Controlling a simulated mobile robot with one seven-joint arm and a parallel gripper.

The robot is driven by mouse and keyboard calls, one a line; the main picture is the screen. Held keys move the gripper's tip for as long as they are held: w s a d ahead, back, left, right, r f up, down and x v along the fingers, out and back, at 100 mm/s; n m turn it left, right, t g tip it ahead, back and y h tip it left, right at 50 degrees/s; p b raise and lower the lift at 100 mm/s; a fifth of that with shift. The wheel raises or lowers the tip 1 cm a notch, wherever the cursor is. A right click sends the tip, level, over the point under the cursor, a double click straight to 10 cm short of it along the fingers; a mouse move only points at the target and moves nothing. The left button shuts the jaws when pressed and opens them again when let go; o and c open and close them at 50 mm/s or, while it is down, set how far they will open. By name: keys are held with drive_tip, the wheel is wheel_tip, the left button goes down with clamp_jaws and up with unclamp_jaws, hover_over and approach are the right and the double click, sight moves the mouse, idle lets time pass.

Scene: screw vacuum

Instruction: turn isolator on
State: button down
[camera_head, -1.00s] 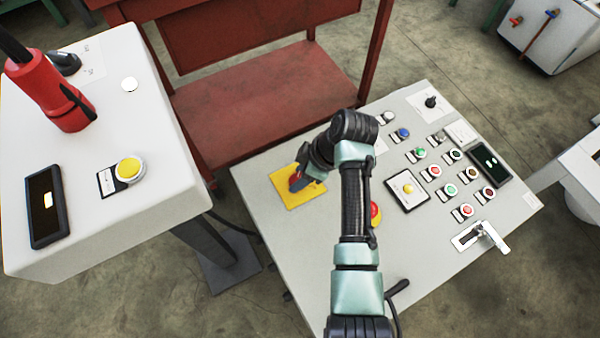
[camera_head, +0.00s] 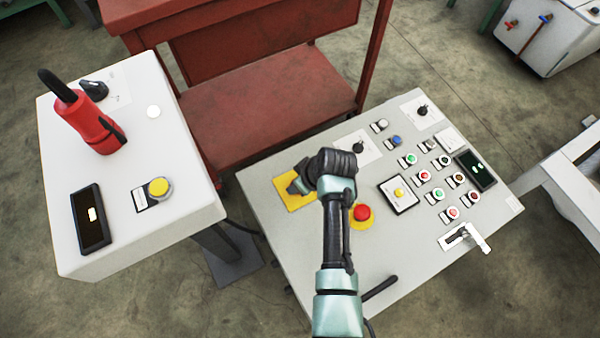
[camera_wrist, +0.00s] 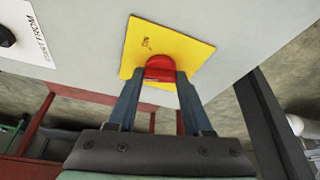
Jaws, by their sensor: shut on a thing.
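The isolator is a red knob (camera_wrist: 160,66) on a square yellow plate (camera_head: 297,203), set near the left corner of the pale grey control panel. The plate also shows in the wrist view (camera_wrist: 195,52). In the wrist view my gripper (camera_wrist: 160,79) has a finger on each side of the red knob and is shut on it. In the head view my gripper (camera_head: 297,189) is over the plate, and my wrist hides the knob.
A red emergency button (camera_head: 362,213) on a yellow base sits right beside my arm. Several buttons and a small display (camera_head: 475,170) fill the panel's right side. A red bench (camera_head: 265,100) stands behind.

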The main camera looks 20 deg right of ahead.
drive_tip(key=m+p, duration=0.1)
drive_tip(key=m, duration=0.1)
drive_tip(key=m+h+p, duration=0.1)
drive_tip(key=m+p, duration=0.1)
drive_tip(key=m+h+p, duration=0.1)
drive_tip(key=m, duration=0.1)
drive_tip(key=shift+a+r, duration=0.1)
drive_tip(key=shift+a, duration=0.15)
drive_tip(key=m+h+p, duration=0.1)
drive_tip(key=m+h, duration=0.1)
drive_tip(key=m, duration=0.4)
drive_tip(key=shift+h, duration=0.3)
drive_tip(key=shift+c, duration=1.6)
unclamp_jaws()
drive_tip(key=shift+a, duration=0.1)
drive_tip(key=p+v, duration=0.5)
drive_tip(key=v, duration=0.7)
drive_tip(key=shift+r+p, duration=0.4)
drive_tip(key=shift+w, duration=0.1)
